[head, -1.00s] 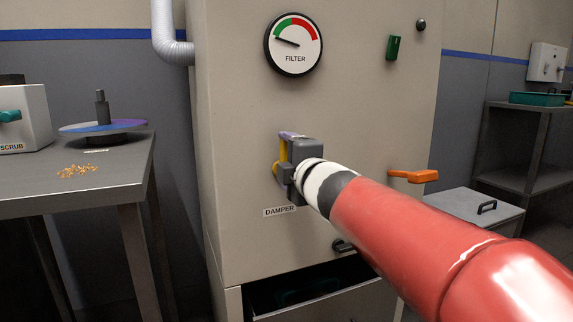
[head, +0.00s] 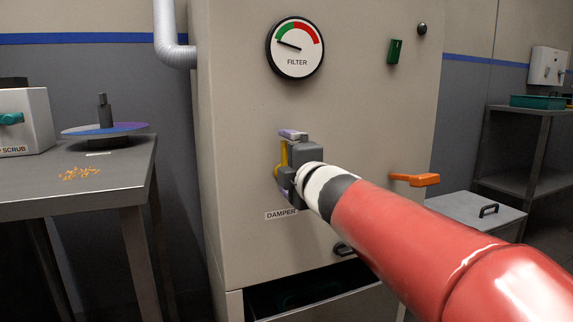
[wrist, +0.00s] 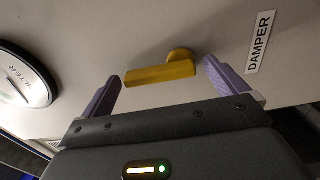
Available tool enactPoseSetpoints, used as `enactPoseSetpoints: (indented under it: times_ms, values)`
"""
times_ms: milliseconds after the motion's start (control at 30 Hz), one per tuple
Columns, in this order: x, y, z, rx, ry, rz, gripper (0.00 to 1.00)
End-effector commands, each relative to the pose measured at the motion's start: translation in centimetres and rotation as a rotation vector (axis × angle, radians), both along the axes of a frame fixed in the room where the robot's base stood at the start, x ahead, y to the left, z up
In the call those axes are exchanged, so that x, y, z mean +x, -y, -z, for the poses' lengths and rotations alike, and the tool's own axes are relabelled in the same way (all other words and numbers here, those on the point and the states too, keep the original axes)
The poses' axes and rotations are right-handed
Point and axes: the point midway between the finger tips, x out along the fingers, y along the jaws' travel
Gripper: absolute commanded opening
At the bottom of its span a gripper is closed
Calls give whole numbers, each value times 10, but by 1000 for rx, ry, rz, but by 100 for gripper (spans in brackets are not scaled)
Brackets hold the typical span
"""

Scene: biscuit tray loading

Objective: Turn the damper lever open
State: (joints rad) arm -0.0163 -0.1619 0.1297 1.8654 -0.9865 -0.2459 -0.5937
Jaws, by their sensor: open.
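The yellow damper lever (wrist: 160,73) lies between the two purple fingers of my gripper (wrist: 162,82) in the wrist view, with a gap to each finger. My gripper is open around it and holds nothing. In the head view my gripper (head: 286,165) is at the cabinet front, and the yellow lever (head: 284,156) shows only in part behind it. The lever looks upright there. The DAMPER label (head: 281,214) is just below it; the label also shows at the upper right of the wrist view (wrist: 260,42).
The FILTER gauge (head: 295,47) is above, its needle in the green. An orange handle (head: 414,179) sticks out right of my arm. A drawer (head: 330,307) stands open below. A steel table (head: 60,195) with crumbs is at the left.

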Motion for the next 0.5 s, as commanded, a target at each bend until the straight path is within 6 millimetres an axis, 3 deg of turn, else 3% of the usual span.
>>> enactPoseSetpoints:
  times_ms: [167, 500]
  values:
    - [-7, 2, -2, 1, 2, 0, 98]
    - [-59, 21, -2, -1, 1, -1, 98]
